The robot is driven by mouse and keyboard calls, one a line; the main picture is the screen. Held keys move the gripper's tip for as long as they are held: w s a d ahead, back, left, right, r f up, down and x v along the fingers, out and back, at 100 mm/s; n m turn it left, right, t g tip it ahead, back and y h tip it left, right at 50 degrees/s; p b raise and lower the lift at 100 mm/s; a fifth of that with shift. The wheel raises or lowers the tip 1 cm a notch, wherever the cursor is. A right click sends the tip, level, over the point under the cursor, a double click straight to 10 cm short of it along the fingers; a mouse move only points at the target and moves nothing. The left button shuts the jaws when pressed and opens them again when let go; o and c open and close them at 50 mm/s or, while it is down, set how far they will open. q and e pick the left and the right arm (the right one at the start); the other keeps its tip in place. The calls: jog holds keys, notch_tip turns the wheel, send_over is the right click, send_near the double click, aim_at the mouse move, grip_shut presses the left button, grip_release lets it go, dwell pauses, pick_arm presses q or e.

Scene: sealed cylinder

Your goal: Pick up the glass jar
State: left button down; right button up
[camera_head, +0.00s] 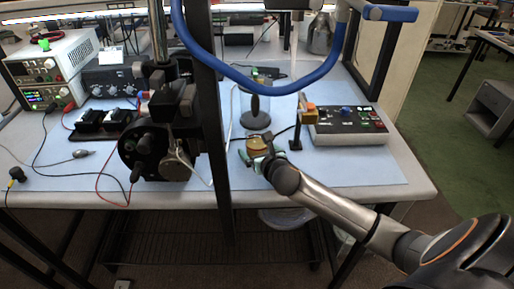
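A clear, faintly outlined glass jar (244,98) appears to stand upright on the blue mat, right of the dark vertical post. A dark grey round piece with a black knob (255,113) shows within its outline. My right arm reaches in from the lower right. My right gripper (258,155), with greenish fingers, is in front of the jar and apart from it in the picture. It is beside a small amber round object (258,144); I cannot tell whether it touches or grips it. My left gripper is not in view.
A black apparatus (158,145) with wires stands left of the post. A control box (347,126) sits right of the jar, with a small yellow-topped stand (308,115) nearby. A thick blue hose (262,90) hangs across the jar's area. The mat (345,168) at the right front is clear.

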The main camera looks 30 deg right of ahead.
jog(key=shift+w, duration=0.1)
jog(key=c, duration=1.4)
